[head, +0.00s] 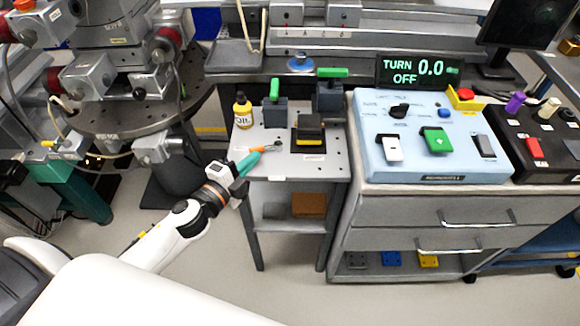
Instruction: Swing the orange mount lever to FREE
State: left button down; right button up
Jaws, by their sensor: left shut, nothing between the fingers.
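The orange lever (266,148) lies low on the top of a small grey table. Its right end meets a small grey part, perhaps a pivot (278,145). My left gripper (254,156) comes in from the lower left with its teal fingers shut and empty. Its tips are at the left end of the lever. I cannot tell whether they touch it. The label by the lever is too small to read, so FREE cannot be made out. My right gripper is out of view.
On the small table (325,172) stand a yellow oil bottle (242,112), green-handled clamps (274,104) and a black and yellow block (309,130). A blue control panel (425,168) stands to the right. A round metal stage (130,121) with instruments is at left.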

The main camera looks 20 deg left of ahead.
pick_arm(q)
jog(key=shift+a, duration=0.1)
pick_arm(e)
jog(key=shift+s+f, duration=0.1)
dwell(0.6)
